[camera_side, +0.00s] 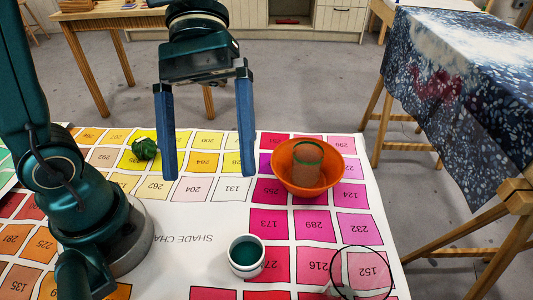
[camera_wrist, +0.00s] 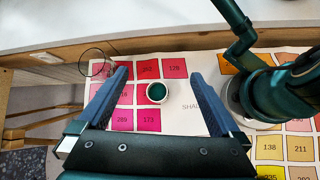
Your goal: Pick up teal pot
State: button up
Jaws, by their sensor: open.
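The teal pot (camera_side: 246,257) is a small white cup with teal inside. It stands upright on the shade chart near the front of the table in the side view. In the wrist view the teal pot (camera_wrist: 157,92) shows from above, between my two fingers and beyond them. My gripper (camera_side: 208,174) is open and empty, its blue fingers pointing down. In the side view it hangs above the yellow and pale squares, behind and to the left of the pot. My gripper also shows in the wrist view (camera_wrist: 160,85) with its fingers wide apart.
An orange bowl (camera_side: 284,183) holding a greenish-rimmed clear cup (camera_side: 307,166) stands behind and right of the pot. A green round object (camera_side: 145,148) sits at the back left.

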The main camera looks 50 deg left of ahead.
jog(key=w+d+r+n+g+h, duration=0.1)
jog(key=w+d+n+g+h, duration=0.1)
jog(key=n+g+h, duration=0.1)
send_near(247, 271)
jog(key=shift+h, duration=0.4)
jog(key=s+d+f, duration=0.2)
jog(key=d+f, duration=0.1)
jog(key=shift+s+d+f, duration=0.15)
jog(key=shift+s, duration=0.25)
jog(key=shift+x, duration=2.55)
jog(key=c, duration=1.4)
jog(key=shift+c, duration=0.2)
